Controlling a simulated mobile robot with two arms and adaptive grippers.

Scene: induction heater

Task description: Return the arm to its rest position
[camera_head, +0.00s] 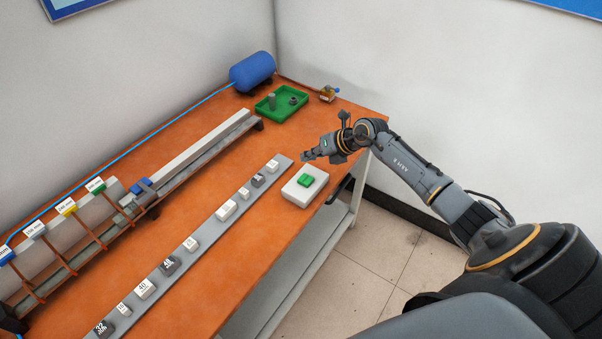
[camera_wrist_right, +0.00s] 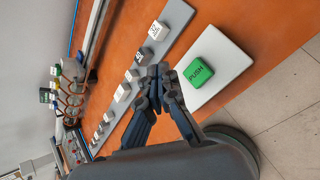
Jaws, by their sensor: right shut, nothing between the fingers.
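My right arm reaches in from the right in the head view. My right gripper (camera_head: 307,156) is over the orange table (camera_head: 265,233), just behind the white box with the green button (camera_head: 305,181). It is shut and empty. In the right wrist view my gripper (camera_wrist_right: 158,70) has its fingertips together, between the row of blocks and the green PUSH button (camera_wrist_right: 199,71). The fingertips appear apart from the button. My left gripper is in neither view.
A grey strip (camera_head: 206,236) with several numbered blocks runs along the table. Behind it are a long rail (camera_head: 205,145) and labelled holders. A green tray (camera_head: 282,103) with small parts, a blue tank (camera_head: 252,71) and a small brass fitting (camera_head: 327,94) stand at the back. Open floor lies right of the table.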

